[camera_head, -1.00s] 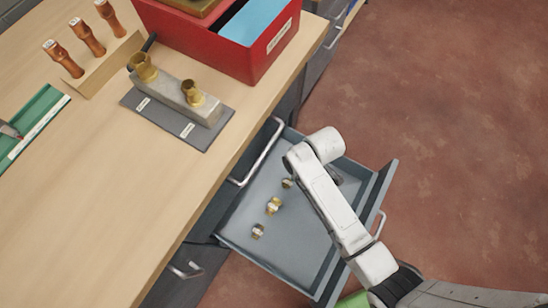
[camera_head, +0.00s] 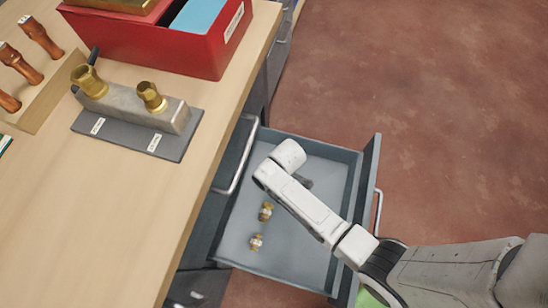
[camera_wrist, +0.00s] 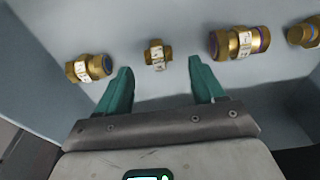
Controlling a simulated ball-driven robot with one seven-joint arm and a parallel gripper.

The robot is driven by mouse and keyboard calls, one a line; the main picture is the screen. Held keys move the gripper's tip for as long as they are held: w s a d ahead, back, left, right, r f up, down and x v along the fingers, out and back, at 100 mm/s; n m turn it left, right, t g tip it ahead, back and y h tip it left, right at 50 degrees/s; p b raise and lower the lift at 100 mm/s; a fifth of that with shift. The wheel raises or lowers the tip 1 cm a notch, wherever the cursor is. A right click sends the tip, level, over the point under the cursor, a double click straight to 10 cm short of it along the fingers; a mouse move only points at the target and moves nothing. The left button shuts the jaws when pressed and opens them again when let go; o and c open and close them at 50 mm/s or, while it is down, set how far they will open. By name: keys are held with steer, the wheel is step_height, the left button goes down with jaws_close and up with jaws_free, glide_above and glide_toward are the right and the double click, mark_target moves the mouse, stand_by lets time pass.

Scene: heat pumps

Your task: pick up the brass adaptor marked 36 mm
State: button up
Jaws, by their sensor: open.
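Several brass adaptors with white labels lie in the open drawer. In the wrist view, a small one (camera_wrist: 158,54) lies just beyond the gap between my fingertips. Another with a blue end (camera_wrist: 89,67) is to its left. A larger one with a purplish end (camera_wrist: 240,42) is to its right, and one more (camera_wrist: 305,32) is cut by the right edge. I cannot read the labels, so I cannot tell which is 36 mm. My gripper (camera_wrist: 161,74) is open and empty, with green fingers. In the head view two adaptors show (camera_head: 265,211) (camera_head: 256,242); my arm hides the others.
The grey drawer (camera_head: 300,264) has raised walls around the adaptors. The wooden bench (camera_head: 120,215) beside it holds a metal block with brass fittings (camera_head: 150,112), a red box (camera_head: 160,42) and a rack of wooden-handled tools (camera_head: 38,110). The reddish floor at right is clear.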

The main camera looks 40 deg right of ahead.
step_height(320, 180, down, 4)
steer(key=shift+w+r+b, duration=0.15)
steer(key=shift+b, duration=0.35)
steer(key=shift+c, duration=0.5)
steer(key=c, duration=1)
steer(key=shift+c, duration=0.5)
steer(key=shift+r, duration=0.15)
